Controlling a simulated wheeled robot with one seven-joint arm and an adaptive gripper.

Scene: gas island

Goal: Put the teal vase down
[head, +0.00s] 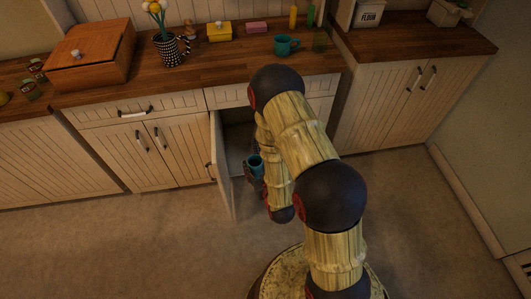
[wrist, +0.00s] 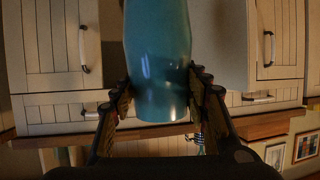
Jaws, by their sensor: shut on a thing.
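The teal vase (head: 255,162) is held low in front of an open base cabinet, clear of the floor. In the wrist view the teal vase (wrist: 158,45) fills the upper middle, and its far end runs out of the picture. My gripper (wrist: 160,88) is shut on the vase, with one finger on each side. In the head view my gripper (head: 256,177) is partly hidden by my arm, and only the rim and part of the vase's side show.
The open cabinet door (head: 222,170) stands just left of the vase. The cabinet interior (head: 237,140) is dark and partly hidden by my arm. The wooden counter (head: 225,68) above carries a wooden box (head: 92,58), a patterned flower pot (head: 169,51), a yellow box (head: 219,33) and a teal mug (head: 286,46).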

